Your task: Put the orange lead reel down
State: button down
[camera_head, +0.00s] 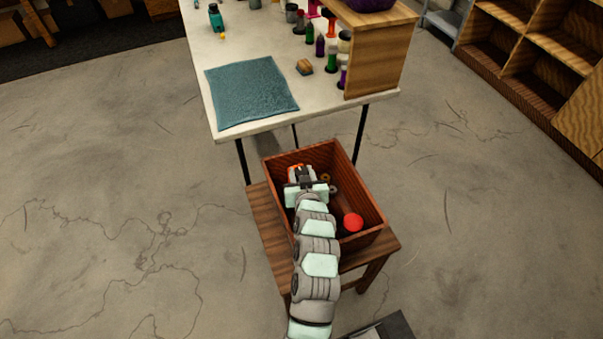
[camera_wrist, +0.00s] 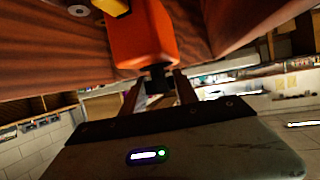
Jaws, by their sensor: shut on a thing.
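My gripper (camera_head: 302,173) is over the far left part of an open wooden box (camera_head: 374,203), inside or just above it. In the wrist view my gripper (camera_wrist: 158,88) is shut on the dark end of the orange lead reel (camera_wrist: 142,36). The reel's orange body extends beyond the fingertips toward the box interior. In the head view only a small orange part of the reel (camera_head: 294,170) shows beside the gripper. I cannot tell whether the reel touches the box floor.
The box holds a red ball (camera_head: 352,222) and small rings (camera_head: 333,188). It stands on a wooden stool (camera_head: 270,225). Beyond is a white table (camera_head: 215,75) with a teal mat (camera_head: 250,92), several spools and a wooden shelf unit (camera_head: 378,60). Open floor lies on both sides.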

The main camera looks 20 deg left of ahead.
jog(key=shift+f+b, duration=0.55)
jog(key=shift+f, duration=0.1)
jog(key=c, duration=0.9)
grip_release()
jog(key=shift+r, duration=0.1)
